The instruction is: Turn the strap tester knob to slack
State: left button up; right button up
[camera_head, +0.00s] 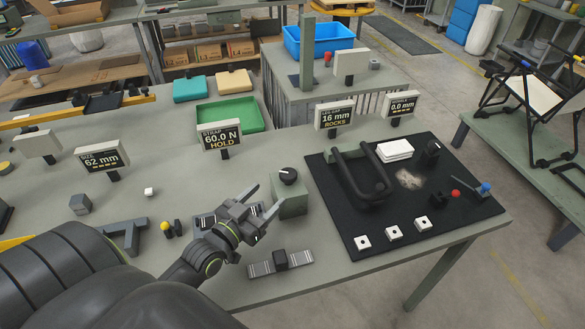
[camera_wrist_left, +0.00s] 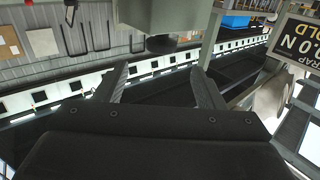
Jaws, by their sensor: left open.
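The strap tester is a grey-green block (camera_head: 290,203) with a black knob (camera_head: 288,176) on top; a small pale mark shows on the knob. The sign (camera_head: 221,137) behind it reads "STRAP 60.0 N HOLD". My left gripper (camera_head: 268,199) is open, with its fingers spread, just left of the block and apart from the knob. In the left wrist view the picture is inverted: the block (camera_wrist_left: 165,15) and dark knob (camera_wrist_left: 160,44) lie beyond the open, empty fingers (camera_wrist_left: 159,75). My right gripper is out of view.
A metal strip with a dark block (camera_head: 281,261) lies in front of the tester. Right of it, a black mat (camera_head: 325,205) holds a dark tubular frame (camera_head: 362,178), several white blocks and another dark knob (camera_head: 433,150). A green tray (camera_head: 232,116) stands behind.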

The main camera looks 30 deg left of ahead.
aim_at(292, 169)
pick_arm(q)
jog(key=w, duration=1)
jog(key=shift+w+d, duration=0.15)
jog(key=shift+w, duration=0.25)
jog(key=shift+w+f, duration=0.1)
jog(key=shift+w, duration=0.5)
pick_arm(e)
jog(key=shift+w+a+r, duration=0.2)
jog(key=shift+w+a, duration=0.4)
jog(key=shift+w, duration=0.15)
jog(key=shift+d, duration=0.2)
